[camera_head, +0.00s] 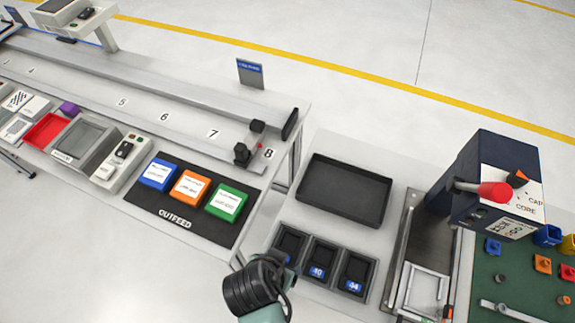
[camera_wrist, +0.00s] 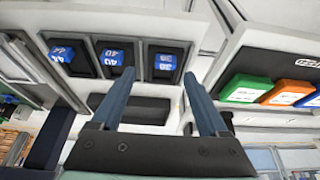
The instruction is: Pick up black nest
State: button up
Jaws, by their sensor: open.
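Three small black nests stand side by side in a grey holder on the white table. In the head view they are the left nest (camera_head: 290,242), the middle nest (camera_head: 321,257) labelled 40, and the right nest (camera_head: 356,270) labelled 44. The wrist view shows them in reverse order: 44 (camera_wrist: 72,62), 40 (camera_wrist: 116,70) and 36 (camera_wrist: 165,75), each with a blue label. My gripper (camera_wrist: 160,76) is open and empty, its fingertips spread around the 36 nest in the picture. I cannot tell how far above it they are. In the head view my wrist partly covers the left nest.
A large empty black tray (camera_head: 343,207) lies behind the nests. A dark blue press with a red knob (camera_head: 495,191) stands to the right. To the left, the outfeed mat (camera_head: 165,203) carries blue, orange and green boxes. A table gap separates the two sides.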

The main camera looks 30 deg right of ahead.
aim_at(288, 247)
jog(key=shift+w+a+p+x, duration=0.15)
jog(key=shift+p+x, duration=0.1)
jog(key=shift+x, duration=1.2)
jog(key=shift+w+a+p+x, duration=0.1)
jog(key=shift+a+p+x, duration=0.15)
jog(key=shift+x, duration=1.15)
jog(key=shift+d, duration=0.1)
grip_shut()
